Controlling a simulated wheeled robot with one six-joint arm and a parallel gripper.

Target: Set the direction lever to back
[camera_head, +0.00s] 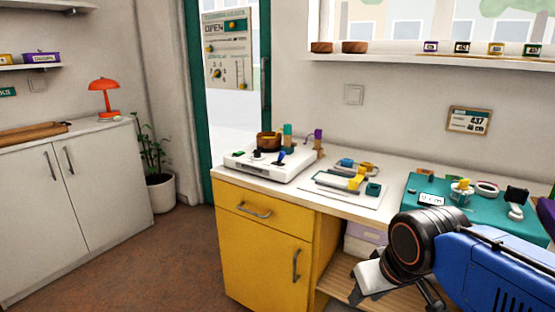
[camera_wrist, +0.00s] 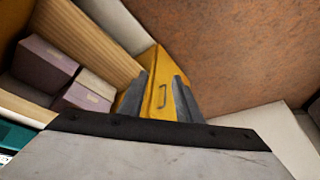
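A white control box (camera_head: 268,170) sits on the left end of the worktop in the head view. A small lever with a blue knob (camera_head: 281,156) stands on its right part, and a black knob (camera_head: 257,155) and a green part (camera_head: 238,153) are beside it. I cannot tell which is the direction lever or read any marks. My gripper shows in the wrist view (camera_wrist: 160,76) with its two dark fingers apart and nothing between them. It points down toward the yellow cabinet (camera_wrist: 157,85), low in front of the worktop and well away from the box.
A tray with yellow and blue parts (camera_head: 352,184) lies right of the box. A teal mat (camera_head: 415,205) with small items covers the right of the worktop. A brown bowl (camera_head: 268,140) and pegs (camera_head: 318,140) stand at the box's back. Boxes (camera_wrist: 45,62) sit on the shelf below.

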